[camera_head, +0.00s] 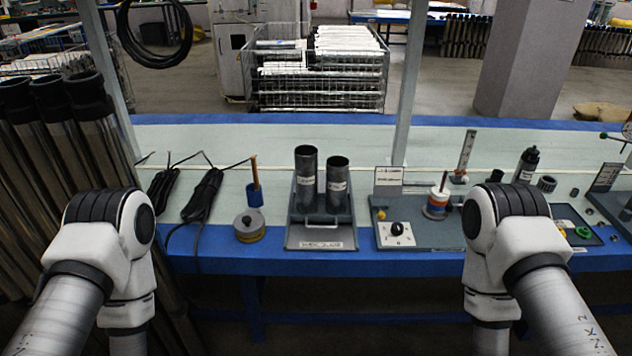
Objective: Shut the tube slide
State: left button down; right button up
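The tube slide (318,237) is a grey tray-like unit at the middle of the workbench, with a light handle bar and a label on its front plate. Two dark upright tubes stand in it, a taller left tube (306,180) and a shorter right tube (337,186), each with a white label. The front plate lies near the bench's front edge. My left arm is at the lower left and my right arm at the lower right, both apart from the slide. Their grippers are below the picture's edge or hidden.
A control panel with a dial (396,234) sits right of the slide. A round grey-and-yellow weight (249,226) and coiled black cables (202,196) lie to its left. A black bottle (526,165) and small parts are at the right.

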aim_at(321, 212)
jog(key=i+j, duration=0.35)
jog(key=i, duration=0.2)
jog(key=i+j+z, duration=0.15)
jog(key=i+j, duration=0.15)
jog(key=i, duration=0.25)
